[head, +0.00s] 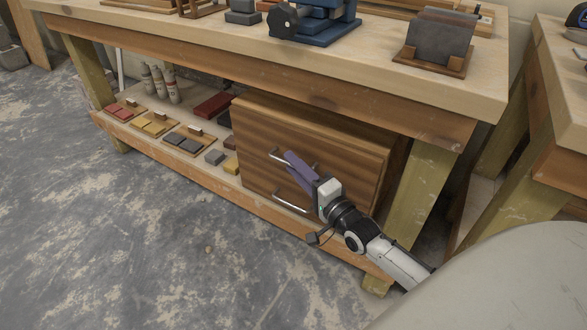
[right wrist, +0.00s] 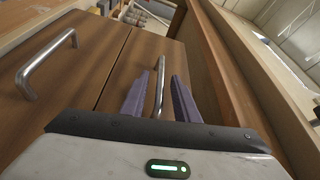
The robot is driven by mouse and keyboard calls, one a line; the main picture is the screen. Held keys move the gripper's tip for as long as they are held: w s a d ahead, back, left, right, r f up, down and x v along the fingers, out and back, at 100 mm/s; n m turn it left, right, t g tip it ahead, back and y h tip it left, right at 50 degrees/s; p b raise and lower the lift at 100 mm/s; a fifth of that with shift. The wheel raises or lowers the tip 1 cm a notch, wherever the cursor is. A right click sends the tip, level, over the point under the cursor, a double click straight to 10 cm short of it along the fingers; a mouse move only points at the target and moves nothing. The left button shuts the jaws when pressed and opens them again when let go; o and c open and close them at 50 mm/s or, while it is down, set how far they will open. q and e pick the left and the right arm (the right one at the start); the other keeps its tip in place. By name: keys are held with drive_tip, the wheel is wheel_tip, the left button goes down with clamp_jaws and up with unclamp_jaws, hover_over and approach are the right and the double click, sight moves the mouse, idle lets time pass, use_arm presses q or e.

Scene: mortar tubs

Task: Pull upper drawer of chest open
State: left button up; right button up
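The wooden chest (head: 340,150) stands on the low shelf under the workbench. Its two drawers look shut, their fronts level with each other. The upper drawer's metal bar handle (head: 275,154) is partly hidden by my right gripper (head: 291,158) in the head view. In the right wrist view the upper handle (right wrist: 159,82) stands between the two purple fingers of my right gripper (right wrist: 161,88), with a gap on each side. The gripper is open around the bar. The lower drawer's handle (head: 291,204) is clear of the gripper; it also shows in the right wrist view (right wrist: 42,64). My left gripper is not in view.
The workbench top (head: 250,52) overhangs the chest, and a bench leg (head: 422,190) stands just right of it. The floor (head: 150,240) in front is free.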

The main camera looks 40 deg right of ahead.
drive_tip(key=shift+w, duration=0.35)
clamp_jaws()
